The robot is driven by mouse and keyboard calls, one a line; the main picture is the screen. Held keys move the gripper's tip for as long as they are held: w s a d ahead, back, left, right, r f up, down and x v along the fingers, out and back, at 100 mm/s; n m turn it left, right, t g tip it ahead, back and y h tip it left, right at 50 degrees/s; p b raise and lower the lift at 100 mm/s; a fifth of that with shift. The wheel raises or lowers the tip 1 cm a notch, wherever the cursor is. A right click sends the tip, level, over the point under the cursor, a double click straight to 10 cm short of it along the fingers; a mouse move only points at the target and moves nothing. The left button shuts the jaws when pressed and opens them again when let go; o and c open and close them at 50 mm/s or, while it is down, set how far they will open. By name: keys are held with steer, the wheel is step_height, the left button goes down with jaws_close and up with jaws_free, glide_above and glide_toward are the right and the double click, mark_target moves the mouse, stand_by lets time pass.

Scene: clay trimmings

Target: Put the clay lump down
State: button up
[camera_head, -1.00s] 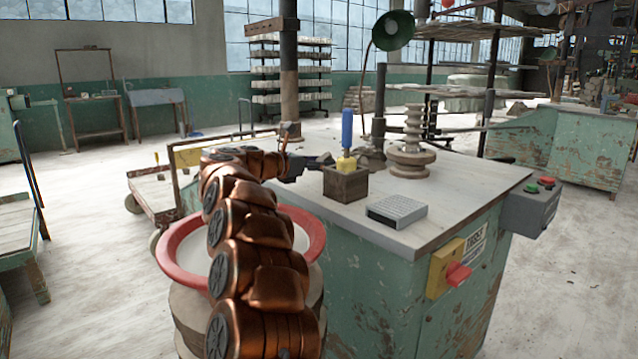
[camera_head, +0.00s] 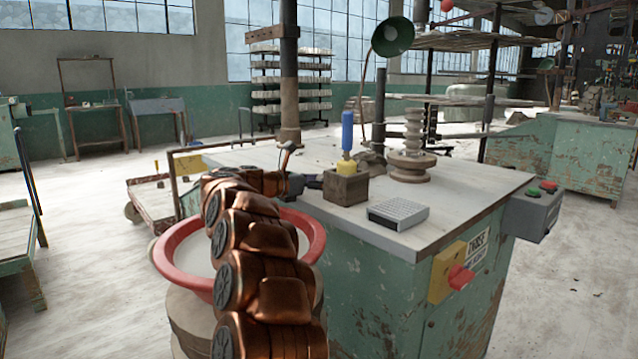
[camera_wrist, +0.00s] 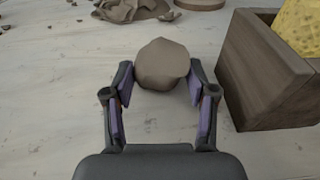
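The clay lump (camera_wrist: 162,64) is a rounded grey-brown piece in the wrist view. It sits between the tips of my gripper (camera_wrist: 161,84), with a finger against each side. My gripper looks shut on it. The lump is low over the pale worktop (camera_wrist: 60,130); I cannot tell whether it touches it. In the head view my gripper (camera_head: 300,184) is low over the left part of the worktop, left of the wooden box. The lump is not clear there.
The wooden box (camera_head: 345,188) with a yellow sponge (camera_head: 346,167) and a blue-handled tool (camera_head: 347,131) stands close on the right. Clay scraps (camera_wrist: 130,9) lie beyond the lump. A grey-white block (camera_head: 398,213) is nearer the front. A red-rimmed basin (camera_head: 165,262) is below my arm.

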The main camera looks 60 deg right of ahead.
steer(key=o, duration=0.3)
steer(key=shift+o, duration=0.2)
steer(key=shift+r, duration=0.15)
steer(key=p+v, duration=0.2)
steer(key=v, duration=1)
